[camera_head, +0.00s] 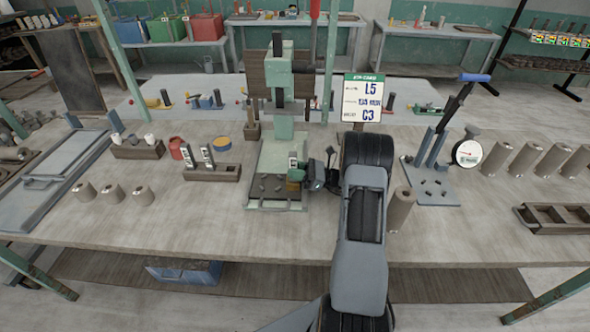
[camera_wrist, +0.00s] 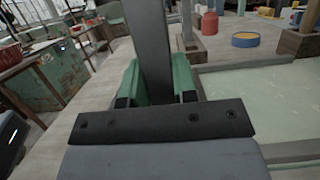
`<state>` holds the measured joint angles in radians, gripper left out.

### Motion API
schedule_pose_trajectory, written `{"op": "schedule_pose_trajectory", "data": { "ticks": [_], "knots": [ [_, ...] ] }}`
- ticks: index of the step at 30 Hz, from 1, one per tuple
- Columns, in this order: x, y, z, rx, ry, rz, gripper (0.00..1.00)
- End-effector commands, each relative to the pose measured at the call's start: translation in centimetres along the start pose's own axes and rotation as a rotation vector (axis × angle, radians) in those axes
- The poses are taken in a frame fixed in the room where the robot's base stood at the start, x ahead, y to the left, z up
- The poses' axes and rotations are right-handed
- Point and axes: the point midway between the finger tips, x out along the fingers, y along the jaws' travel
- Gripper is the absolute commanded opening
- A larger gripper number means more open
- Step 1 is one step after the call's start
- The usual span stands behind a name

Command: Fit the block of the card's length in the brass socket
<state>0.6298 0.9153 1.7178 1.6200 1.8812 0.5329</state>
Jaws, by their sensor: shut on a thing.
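My gripper (camera_head: 308,174) is at the right side of the green press (camera_head: 280,140), shut on an upright grey block (camera_head: 293,160) with a white label. In the wrist view the grey block (camera_wrist: 153,45) stands between the two green fingers (camera_wrist: 157,85); its lower end is hidden behind my gripper's dark bar. The brass socket (camera_head: 294,186) shows just below the block, at the right of the press base. I cannot tell whether the block is in the socket or just above it. The card (camera_head: 362,98) reads L5 and C3, with a blurred length between, perhaps 135 mm.
A wooden rack (camera_head: 212,174) with two labelled blocks (camera_head: 202,156) stands left of the press. Another rack (camera_head: 138,148) and a yellow-and-blue tub (camera_head: 222,143) are nearby. A dial gauge stand (camera_head: 432,186) is further right.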

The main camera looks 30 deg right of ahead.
Motion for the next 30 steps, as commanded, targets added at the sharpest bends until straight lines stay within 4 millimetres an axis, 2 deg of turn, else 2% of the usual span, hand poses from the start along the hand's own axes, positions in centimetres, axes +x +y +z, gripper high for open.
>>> {"op": "schedule_pose_trajectory", "data": {
  "ticks": [2,3,12,23,30],
  "knots": [
    [-0.1,0.0,-0.2,-0.001,-0.001,0.000,0.00],
    [-0.1,0.0,-0.1,-0.002,-0.001,0.001,0.28],
    [-0.1,0.0,-0.1,0.000,0.000,0.000,0.56],
    [0.1,0.0,0.1,0.000,0.000,0.000,0.56],
    [0.6,0.0,2.1,0.000,0.000,0.000,0.56]
  ]
}}
